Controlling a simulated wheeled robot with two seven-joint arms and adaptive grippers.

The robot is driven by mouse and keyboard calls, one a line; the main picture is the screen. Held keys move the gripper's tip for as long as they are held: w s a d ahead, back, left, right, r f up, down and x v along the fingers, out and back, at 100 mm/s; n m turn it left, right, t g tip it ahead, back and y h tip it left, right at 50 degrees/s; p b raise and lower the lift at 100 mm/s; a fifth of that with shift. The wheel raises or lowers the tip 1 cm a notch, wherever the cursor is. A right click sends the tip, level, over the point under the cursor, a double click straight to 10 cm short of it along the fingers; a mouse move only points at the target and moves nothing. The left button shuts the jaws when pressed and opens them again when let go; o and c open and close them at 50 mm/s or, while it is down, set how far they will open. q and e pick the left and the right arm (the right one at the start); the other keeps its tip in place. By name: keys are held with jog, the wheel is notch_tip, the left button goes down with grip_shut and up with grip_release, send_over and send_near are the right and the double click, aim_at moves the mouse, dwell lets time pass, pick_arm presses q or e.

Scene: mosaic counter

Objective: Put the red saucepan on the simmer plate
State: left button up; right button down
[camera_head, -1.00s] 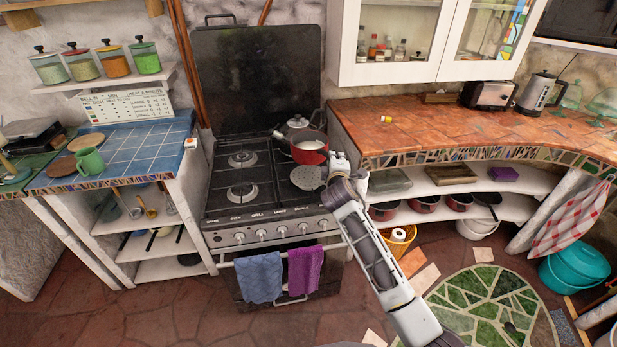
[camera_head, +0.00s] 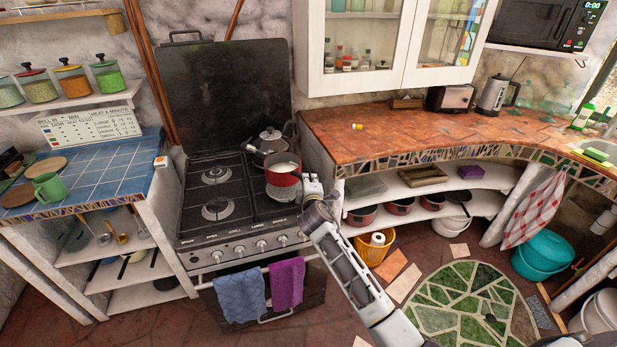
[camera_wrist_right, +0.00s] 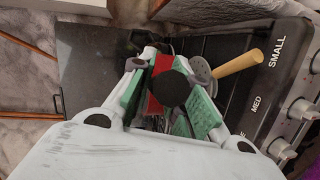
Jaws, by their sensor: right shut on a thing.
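The red saucepan (camera_head: 283,176) with pale contents is over the right side of the hob, upright. My right gripper (camera_head: 312,186) is at its front right side and shut on its handle. In the right wrist view, a black round handle end (camera_wrist_right: 175,89) sits between the green finger pads, with a strip of the red pan (camera_wrist_right: 158,72) beyond. The simmer plate, a grey perforated disc (camera_wrist_right: 200,70) with a wooden handle (camera_wrist_right: 238,63), lies on the hob beside the fingers. My left gripper is not in view.
A grey kettle (camera_head: 268,144) stands close behind the pan. The left burners (camera_head: 217,210) are empty. The raised hob lid (camera_head: 215,95) stands at the back. The orange-tiled counter (camera_head: 420,125) lies to the right, with a white wall cabinet (camera_head: 385,85) above.

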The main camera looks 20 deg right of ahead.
jog(key=shift+f, duration=0.45)
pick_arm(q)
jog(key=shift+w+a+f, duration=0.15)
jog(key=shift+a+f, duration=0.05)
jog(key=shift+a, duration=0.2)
pick_arm(e)
jog(key=shift+f, duration=1.8)
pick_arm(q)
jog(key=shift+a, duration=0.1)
pick_arm(e)
jog(key=shift+f, duration=0.1)
jog(key=c, duration=1.7)
grip_release()
jog(key=shift+f, duration=0.25)
jog(key=shift+o, duration=1.8)
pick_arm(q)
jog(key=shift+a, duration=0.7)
